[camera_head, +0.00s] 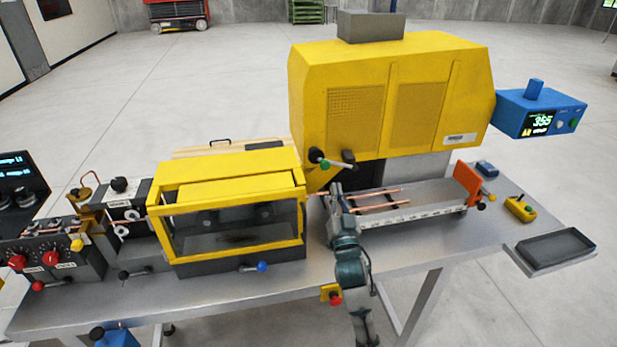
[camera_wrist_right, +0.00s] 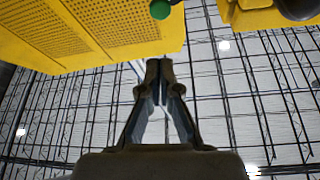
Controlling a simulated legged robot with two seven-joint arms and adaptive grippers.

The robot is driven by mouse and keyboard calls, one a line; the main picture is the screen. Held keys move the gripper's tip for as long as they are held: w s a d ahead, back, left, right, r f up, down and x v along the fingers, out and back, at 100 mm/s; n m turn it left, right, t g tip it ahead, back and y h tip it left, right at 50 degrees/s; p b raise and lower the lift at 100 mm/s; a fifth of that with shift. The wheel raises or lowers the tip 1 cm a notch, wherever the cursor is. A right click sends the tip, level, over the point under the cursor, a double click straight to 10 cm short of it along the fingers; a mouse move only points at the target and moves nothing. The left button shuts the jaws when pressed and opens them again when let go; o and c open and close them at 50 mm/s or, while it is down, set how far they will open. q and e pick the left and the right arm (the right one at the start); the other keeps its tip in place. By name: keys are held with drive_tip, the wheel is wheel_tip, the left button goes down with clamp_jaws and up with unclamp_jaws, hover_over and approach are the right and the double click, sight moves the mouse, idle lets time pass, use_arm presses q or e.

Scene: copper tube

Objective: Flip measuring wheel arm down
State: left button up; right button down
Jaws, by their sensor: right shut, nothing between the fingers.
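A lever with a green knob (camera_head: 325,164) and a black round part (camera_head: 316,155) sits at the lower left corner of the large yellow machine housing (camera_head: 385,95). I cannot tell for sure that this is the measuring wheel arm. The green knob also shows at the top of the right wrist view (camera_wrist_right: 160,9). My right gripper (camera_head: 334,188) is just below and right of the knob, apart from it. Its fingers (camera_wrist_right: 159,68) point up and are shut with nothing between them. My left gripper is out of view.
Copper tubes (camera_head: 380,199) lie on a grey tray with a scale, right of my right gripper. A yellow-framed guard box (camera_head: 165,215) stands to the left. An orange stop (camera_head: 467,184) closes the tray's right end. A blue display box (camera_head: 540,112) hangs at far right.

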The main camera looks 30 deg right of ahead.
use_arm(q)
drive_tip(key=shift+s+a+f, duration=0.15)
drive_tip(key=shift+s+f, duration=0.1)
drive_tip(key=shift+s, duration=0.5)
use_arm(e)
drive_tip(key=shift+d+r+t+h, duration=0.2)
drive_tip(key=shift+r+t+h, duration=0.1)
drive_tip(key=shift+r, duration=0.7)
drive_tip(key=p+x, duration=0.3)
drive_tip(key=x, duration=0.6)
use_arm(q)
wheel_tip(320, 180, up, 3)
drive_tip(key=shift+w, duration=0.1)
use_arm(e)
drive_tip(key=f, duration=0.1)
drive_tip(key=w+f, duration=0.1)
drive_tip(key=f, duration=0.1)
drive_tip(key=shift+w+a+f, duration=0.2)
drive_tip(key=shift+w+f, duration=0.05)
drive_tip(key=shift+f, duration=0.05)
